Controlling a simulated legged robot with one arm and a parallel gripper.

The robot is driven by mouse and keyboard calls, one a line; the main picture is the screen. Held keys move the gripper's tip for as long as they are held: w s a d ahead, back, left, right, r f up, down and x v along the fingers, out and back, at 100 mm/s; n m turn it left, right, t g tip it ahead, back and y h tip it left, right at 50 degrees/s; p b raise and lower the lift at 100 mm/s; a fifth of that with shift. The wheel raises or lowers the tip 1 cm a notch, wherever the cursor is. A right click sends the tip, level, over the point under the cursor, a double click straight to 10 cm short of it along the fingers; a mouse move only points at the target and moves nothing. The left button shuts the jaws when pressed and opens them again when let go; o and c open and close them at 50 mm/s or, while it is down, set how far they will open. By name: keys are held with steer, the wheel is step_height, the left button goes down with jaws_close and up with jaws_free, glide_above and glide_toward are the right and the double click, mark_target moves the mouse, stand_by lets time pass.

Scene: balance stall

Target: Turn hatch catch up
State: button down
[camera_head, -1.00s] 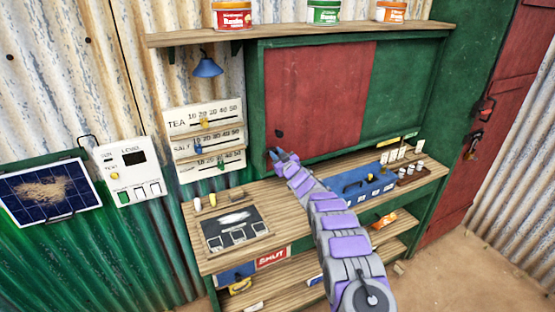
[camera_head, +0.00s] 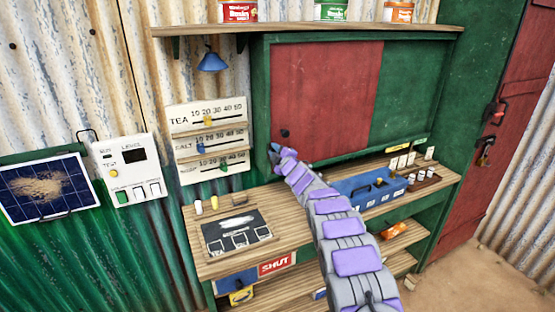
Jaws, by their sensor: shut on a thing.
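The hatch has a red panel (camera_head: 325,95) on the left and a green panel (camera_head: 405,95) on the right, in a green frame above the counter. A small dark round spot (camera_head: 284,133) is near the red panel's lower left corner. My gripper (camera_head: 275,150) is at that corner, just below and left of the spot. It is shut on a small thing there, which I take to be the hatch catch. The jaws mostly hide it, so its angle cannot be told.
A wooden counter (camera_head: 300,208) runs below, with a blue box (camera_head: 372,190) at right and a dark board (camera_head: 236,232) at left. Sliding scales (camera_head: 208,140) hang left of the hatch. A shelf with tins (camera_head: 330,28) is above. A red door (camera_head: 500,110) stands at right.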

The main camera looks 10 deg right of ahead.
steer(key=shift+s+a+f+n+b, duration=0.15)
steer(key=shift+a+n+b, duration=0.25)
steer(key=shift+n+b, duration=0.55)
steer(key=c, duration=1)
jaws_free()
steer(key=shift+s, duration=0.15)
steer(key=v, duration=1.7)
